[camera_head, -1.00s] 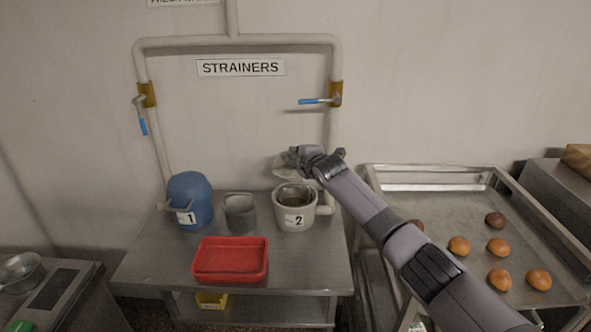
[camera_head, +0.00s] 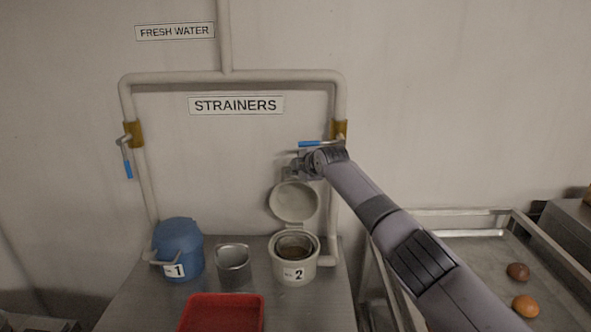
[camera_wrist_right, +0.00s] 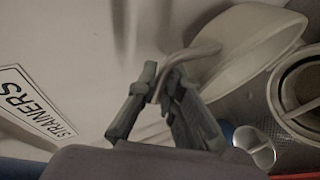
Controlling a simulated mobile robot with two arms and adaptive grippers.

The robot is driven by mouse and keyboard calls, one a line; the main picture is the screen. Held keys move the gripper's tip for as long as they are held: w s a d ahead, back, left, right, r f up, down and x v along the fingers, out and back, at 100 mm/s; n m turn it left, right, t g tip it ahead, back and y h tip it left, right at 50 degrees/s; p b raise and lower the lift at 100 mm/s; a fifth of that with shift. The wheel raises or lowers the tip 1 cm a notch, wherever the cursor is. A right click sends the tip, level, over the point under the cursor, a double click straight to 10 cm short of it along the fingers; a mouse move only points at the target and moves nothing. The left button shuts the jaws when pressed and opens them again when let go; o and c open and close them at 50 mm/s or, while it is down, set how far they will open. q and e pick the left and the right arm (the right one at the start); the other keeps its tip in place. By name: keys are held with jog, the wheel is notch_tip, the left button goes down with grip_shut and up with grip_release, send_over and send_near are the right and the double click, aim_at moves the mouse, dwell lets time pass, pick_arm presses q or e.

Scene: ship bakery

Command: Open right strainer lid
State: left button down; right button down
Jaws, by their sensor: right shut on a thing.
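The right strainer (camera_head: 294,274) is a cream pot labelled 2 with its mouth uncovered and a metal basket (camera_head: 294,246) inside. Its round lid (camera_head: 293,203) stands raised and tilted back behind the mouth, underside facing me. My right gripper (camera_head: 300,165) is just above the lid's upper edge. In the right wrist view, the fingers (camera_wrist_right: 162,85) are shut on the lid's curved handle (camera_wrist_right: 204,50), with the lid (camera_wrist_right: 245,48) beyond and the open pot (camera_wrist_right: 298,85) at the right. My left gripper is not in view.
A blue strainer labelled 1 (camera_head: 178,248) is closed at the left. A grey metal container (camera_head: 233,266) and a red tray (camera_head: 222,312) share the table. A blue-handled valve (camera_head: 318,143) on the pipe is close above my right gripper.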

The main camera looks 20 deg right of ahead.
jog(key=shift+w, duration=0.1)
dwell(0.3)
jog(key=c, duration=2)
grip_release()
jog(key=shift+v, duration=5.95)
jog(key=shift+a, duration=0.1)
